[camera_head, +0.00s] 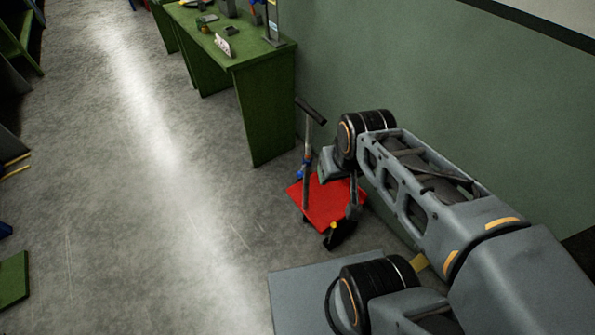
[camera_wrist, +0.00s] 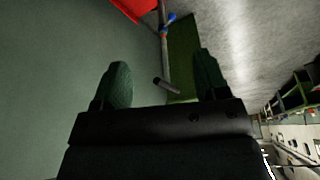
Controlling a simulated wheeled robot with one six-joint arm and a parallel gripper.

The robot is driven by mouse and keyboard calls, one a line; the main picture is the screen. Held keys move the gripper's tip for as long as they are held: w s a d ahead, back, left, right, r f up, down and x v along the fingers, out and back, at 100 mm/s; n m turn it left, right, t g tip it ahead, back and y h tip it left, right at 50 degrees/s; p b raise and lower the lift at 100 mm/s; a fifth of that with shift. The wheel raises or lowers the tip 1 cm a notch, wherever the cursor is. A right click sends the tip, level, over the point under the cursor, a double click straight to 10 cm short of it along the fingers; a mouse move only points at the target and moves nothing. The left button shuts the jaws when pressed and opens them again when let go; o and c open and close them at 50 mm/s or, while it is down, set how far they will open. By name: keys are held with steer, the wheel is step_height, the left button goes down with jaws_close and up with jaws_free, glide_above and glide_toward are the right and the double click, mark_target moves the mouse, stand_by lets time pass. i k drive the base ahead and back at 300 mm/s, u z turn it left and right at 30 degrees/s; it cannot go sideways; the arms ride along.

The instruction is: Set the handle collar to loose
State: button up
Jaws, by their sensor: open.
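A red platform cart (camera_head: 328,200) stands on the floor beside the green wall, with an upright grey post topped by a black crossbar grip (camera_head: 311,110). A small blue collar (camera_head: 302,172) sits low on the post. In the wrist view, the blue collar (camera_wrist: 170,18) is at the top, with the dark grip (camera_wrist: 167,86) below it in the picture. My gripper (camera_wrist: 161,60) is open; its two fingers frame the grip and post in this view without visible contact. The collar's setting is too small to read. My arm covers part of the cart's right side.
A green workbench (camera_head: 263,105) with small tools and boxes stands along the wall behind the cart. Green shelving (camera_head: 22,40) is at the far left. The concrete floor (camera_head: 150,200) between is clear. The wall (camera_head: 420,80) is close on the right.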

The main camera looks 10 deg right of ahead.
mark_target(299, 174)
steer(key=z, duration=0.05)
steer(key=k, duration=0.5)
steer(key=u, duration=0.95)
steer(key=i, duration=0.7)
steer(key=z, duration=0.9)
